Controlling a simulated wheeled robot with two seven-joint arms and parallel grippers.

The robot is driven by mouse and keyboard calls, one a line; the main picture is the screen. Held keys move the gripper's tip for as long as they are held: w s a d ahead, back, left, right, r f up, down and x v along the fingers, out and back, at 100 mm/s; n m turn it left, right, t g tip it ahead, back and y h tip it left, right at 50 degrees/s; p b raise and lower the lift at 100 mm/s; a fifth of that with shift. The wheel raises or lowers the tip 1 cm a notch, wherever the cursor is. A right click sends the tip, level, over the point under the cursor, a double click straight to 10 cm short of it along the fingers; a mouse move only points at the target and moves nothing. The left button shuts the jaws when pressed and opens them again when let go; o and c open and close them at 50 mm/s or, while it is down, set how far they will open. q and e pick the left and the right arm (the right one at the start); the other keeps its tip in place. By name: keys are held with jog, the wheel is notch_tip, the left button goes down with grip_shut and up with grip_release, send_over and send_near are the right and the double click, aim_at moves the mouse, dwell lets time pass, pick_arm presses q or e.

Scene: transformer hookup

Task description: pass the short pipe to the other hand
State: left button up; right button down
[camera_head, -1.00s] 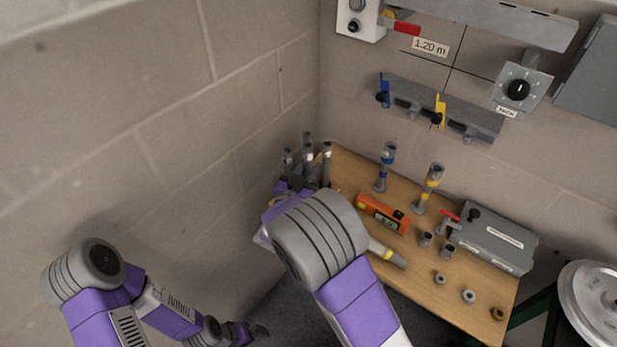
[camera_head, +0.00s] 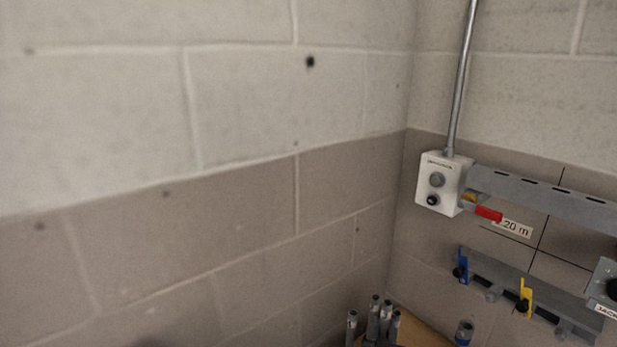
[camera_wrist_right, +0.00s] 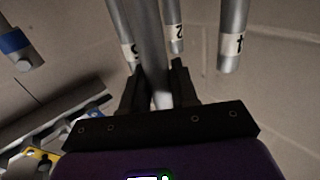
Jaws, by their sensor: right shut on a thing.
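In the right wrist view, my right gripper (camera_wrist_right: 157,84) is shut on a plain grey pipe (camera_wrist_right: 150,45) that runs up between its two dark fingers. I take this as the short pipe; its far end is out of view. Other grey pipes with white number labels stand close around it, one marked 2 (camera_wrist_right: 175,28) and one marked 4 (camera_wrist_right: 233,40). In the head view, a cluster of grey pipe tops (camera_head: 374,318) shows at the bottom edge; I cannot tell which one is held. My left gripper is not in view.
A blue-banded grey part (camera_wrist_right: 18,48) is at the wrist view's upper left. The left wall (camera_head: 150,200) is bare.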

jog(key=shift+s+f+n+y, duration=0.35)
jog(key=shift+f+n+y, duration=0.35)
jog(key=shift+y, duration=0.3)
jog(key=y, duration=0.1)
jog(key=s+f+n+y, duration=0.1)
jog(key=shift+s+a+f+n+t+y, duration=0.15)
jog(key=shift+a+f+n+t+y, duration=0.15)
